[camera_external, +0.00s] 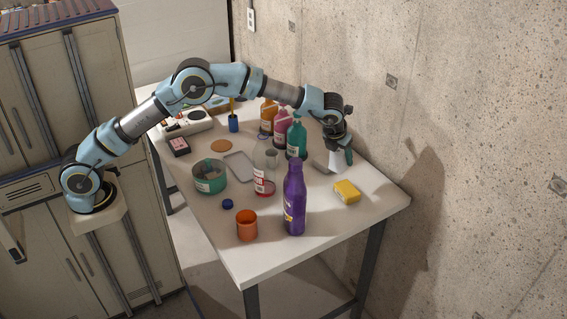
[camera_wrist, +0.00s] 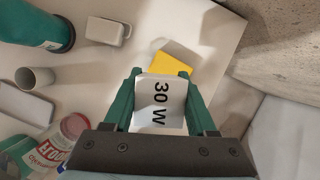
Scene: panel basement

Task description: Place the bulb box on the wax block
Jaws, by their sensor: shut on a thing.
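The bulb box (camera_external: 333,162) is white and carries the print "30 W". In the wrist view the bulb box (camera_wrist: 158,103) sits between the two green fingers. My gripper (camera_external: 340,158) is shut on it near the table's right edge. It also shows in the wrist view (camera_wrist: 160,78). A yellow block (camera_external: 346,192), which looks like the wax block, lies on the table in front of my gripper and slightly right. In the wrist view the yellow block (camera_wrist: 172,60) shows beyond the box, which hides part of it. The gap between box and block is hard to judge.
A small grey item (camera_wrist: 108,31) lies left of the yellow block in the wrist view. A teal bottle (camera_external: 296,140) and a tall purple bottle (camera_external: 294,200) stand to the left. The concrete wall (camera_external: 450,120) rises behind the table. The front right corner (camera_external: 385,203) is bare.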

